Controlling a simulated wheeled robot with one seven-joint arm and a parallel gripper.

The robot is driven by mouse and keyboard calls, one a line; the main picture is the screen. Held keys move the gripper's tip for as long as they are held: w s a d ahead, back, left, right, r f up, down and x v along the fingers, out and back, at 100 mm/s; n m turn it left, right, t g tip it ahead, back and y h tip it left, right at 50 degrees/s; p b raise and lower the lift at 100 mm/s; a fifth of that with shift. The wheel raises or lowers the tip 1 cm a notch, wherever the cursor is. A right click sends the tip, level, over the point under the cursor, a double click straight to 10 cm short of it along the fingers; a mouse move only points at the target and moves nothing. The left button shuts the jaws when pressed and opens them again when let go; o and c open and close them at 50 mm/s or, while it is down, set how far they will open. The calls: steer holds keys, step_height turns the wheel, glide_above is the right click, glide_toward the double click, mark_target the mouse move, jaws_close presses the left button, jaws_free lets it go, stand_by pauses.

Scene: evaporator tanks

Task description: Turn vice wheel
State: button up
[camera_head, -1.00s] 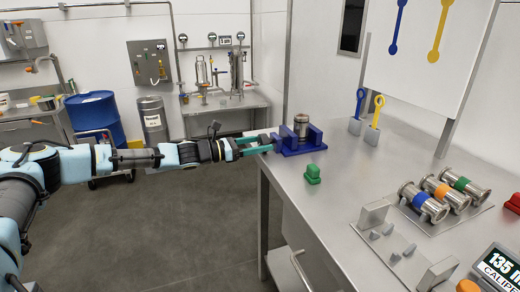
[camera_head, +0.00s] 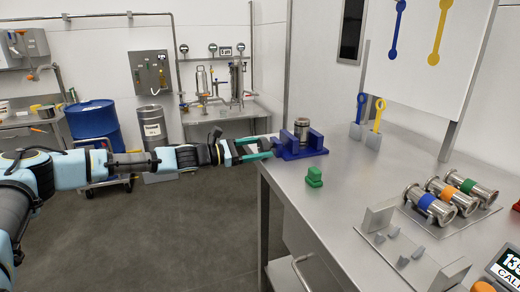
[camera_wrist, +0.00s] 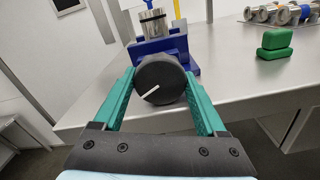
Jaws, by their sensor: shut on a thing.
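The blue vice (camera_head: 302,148) stands at the near-left corner of the steel table, with a metal cylinder (camera_head: 301,126) between its jaws. Its round black wheel (camera_wrist: 160,79) with a white mark faces me in the wrist view. The mark slants from lower left to upper right. My gripper (camera_wrist: 159,86) has its two green fingers on the left and right sides of the wheel, shut on it. In the head view my gripper (camera_head: 268,148) reaches the vice from the left, and the wheel is hidden there. The blue vice also shows in the wrist view (camera_wrist: 178,45).
A green block (camera_head: 314,177) stands on the table in front of the vice. Several banded metal cylinders (camera_head: 448,195) and a grey fixture (camera_head: 400,240) lie to the right. The steel table edge (camera_wrist: 240,100) runs just below the wheel.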

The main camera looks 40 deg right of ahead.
steer(key=o, duration=1.3)
steer(key=shift+a, duration=0.15)
steer(key=b+v, duration=0.2)
steer(key=v, duration=0.8)
steer(key=shift+w+a, duration=0.15)
steer(key=shift+a, duration=0.15)
